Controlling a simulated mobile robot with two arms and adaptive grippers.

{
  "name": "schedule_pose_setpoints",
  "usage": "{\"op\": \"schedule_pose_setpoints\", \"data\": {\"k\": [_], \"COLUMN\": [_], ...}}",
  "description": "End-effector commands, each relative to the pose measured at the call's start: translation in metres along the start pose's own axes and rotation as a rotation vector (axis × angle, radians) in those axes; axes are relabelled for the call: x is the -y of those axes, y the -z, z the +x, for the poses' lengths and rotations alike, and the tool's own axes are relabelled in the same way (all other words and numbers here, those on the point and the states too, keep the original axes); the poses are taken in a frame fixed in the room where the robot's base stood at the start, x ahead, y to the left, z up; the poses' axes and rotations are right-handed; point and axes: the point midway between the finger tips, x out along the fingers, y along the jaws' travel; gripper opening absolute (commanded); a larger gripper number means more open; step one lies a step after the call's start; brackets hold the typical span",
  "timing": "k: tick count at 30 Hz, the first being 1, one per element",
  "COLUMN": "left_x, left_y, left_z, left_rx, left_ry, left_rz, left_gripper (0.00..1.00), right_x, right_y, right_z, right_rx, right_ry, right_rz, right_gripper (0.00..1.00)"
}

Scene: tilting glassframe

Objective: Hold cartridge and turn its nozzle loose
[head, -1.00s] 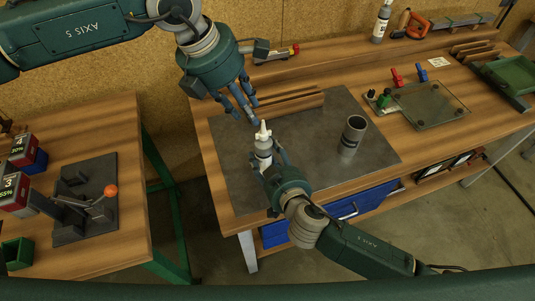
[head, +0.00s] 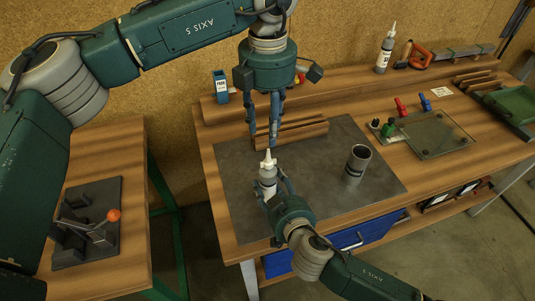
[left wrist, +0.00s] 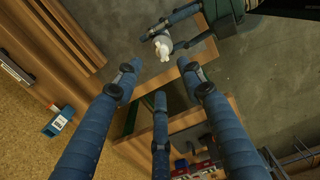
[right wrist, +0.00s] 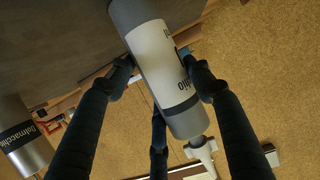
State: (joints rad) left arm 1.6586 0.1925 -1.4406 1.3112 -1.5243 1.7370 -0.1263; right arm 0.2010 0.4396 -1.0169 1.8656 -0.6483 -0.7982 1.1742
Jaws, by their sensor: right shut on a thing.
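The cartridge (head: 267,183) stands upright on the dark mat, a grey bottle-like body with a white label. Its white nozzle (head: 268,161) points up and also shows in the left wrist view (left wrist: 163,47). My right gripper (head: 274,192) is shut around the cartridge body. In the right wrist view its fingers press both sides of the labelled cartridge (right wrist: 163,65), with the nozzle (right wrist: 202,152) free beyond them. My left gripper (head: 269,143) points down just above and behind the nozzle. Its three fingers (left wrist: 160,80) are spread and empty, and the nozzle lies outside them.
A grey open tube (head: 357,165) stands right of the cartridge on the mat (head: 330,195). Wooden strips (head: 300,133) lie behind. A blue box (head: 220,86), a white-tipped bottle (head: 385,50) and a glass plate (head: 435,135) with clamps are farther off.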

Motion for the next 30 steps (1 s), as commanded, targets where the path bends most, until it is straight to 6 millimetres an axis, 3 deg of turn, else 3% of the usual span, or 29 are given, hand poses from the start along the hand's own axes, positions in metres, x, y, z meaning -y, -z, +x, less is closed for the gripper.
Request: {"op": "schedule_pose_setpoints", "data": {"k": [9, 15, 28, 30], "left_x": [0.001, 0.0, -0.001, -0.001], "left_y": [0.001, 0.0, 0.0, 0.0], "left_z": [0.065, 0.092, 0.102, 0.101], "left_rx": [-0.001, 0.001, 0.002, 0.002], "left_ry": [0.002, 0.0, -0.001, -0.001], "left_rz": [-0.002, -0.002, -0.003, -0.003], "left_gripper": [0.4, 0.4, 0.4, 0.26], "right_x": [0.001, 0.0, 0.0, 0.0], "right_y": [0.001, 0.001, 0.001, 0.001], "right_z": [0.0, 0.0, 0.0, 0.0], "right_rx": [-0.002, -0.002, -0.002, -0.002], "right_ry": [0.001, 0.001, 0.001, 0.001], "right_rz": [0.001, 0.0, 0.0, 0.0], "right_gripper": [0.14, 0.14, 0.14, 0.14]}}
